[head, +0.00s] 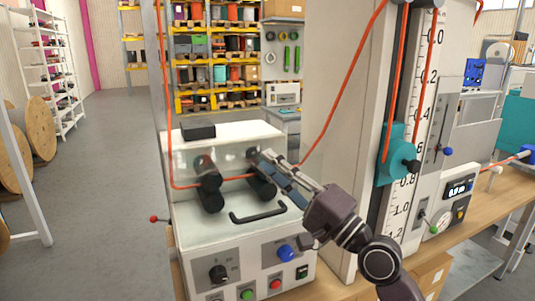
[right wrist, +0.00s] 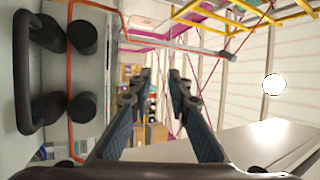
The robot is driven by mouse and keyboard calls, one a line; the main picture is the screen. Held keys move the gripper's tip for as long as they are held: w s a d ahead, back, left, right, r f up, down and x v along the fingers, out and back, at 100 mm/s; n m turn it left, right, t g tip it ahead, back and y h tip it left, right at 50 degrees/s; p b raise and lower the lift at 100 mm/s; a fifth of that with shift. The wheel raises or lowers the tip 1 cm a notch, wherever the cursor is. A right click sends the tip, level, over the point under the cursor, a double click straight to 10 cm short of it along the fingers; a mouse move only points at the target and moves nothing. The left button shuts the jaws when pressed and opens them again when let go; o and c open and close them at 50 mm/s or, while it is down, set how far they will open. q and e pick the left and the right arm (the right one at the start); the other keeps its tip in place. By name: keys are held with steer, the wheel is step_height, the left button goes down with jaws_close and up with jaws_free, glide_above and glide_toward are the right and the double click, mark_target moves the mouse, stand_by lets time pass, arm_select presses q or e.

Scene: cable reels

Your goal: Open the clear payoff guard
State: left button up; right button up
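The clear payoff guard (head: 234,198) is a see-through cover on the front of a white machine, and it appears to lie down over the black rollers (head: 210,192). Its black bar handle (head: 258,214) is at its lower edge; the handle also shows at the left of the right wrist view (right wrist: 22,72). My right gripper (head: 266,160) reaches in from the lower right, in front of the rollers and above the handle in the picture. In the right wrist view its fingers (right wrist: 160,82) are apart with nothing between them, and the handle lies outside them. My left gripper is not in view.
An orange cable (head: 168,110) runs past the rollers. A black block (head: 198,130) sits on the machine's top. Knobs and buttons (head: 247,293) are on its lower front panel. A tall scaled column (head: 345,140) stands close on the right. The floor (head: 110,180) at left is clear.

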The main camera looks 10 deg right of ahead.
steer(key=shift+x, duration=1)
steer(key=shift+c, duration=0.4)
jaws_close()
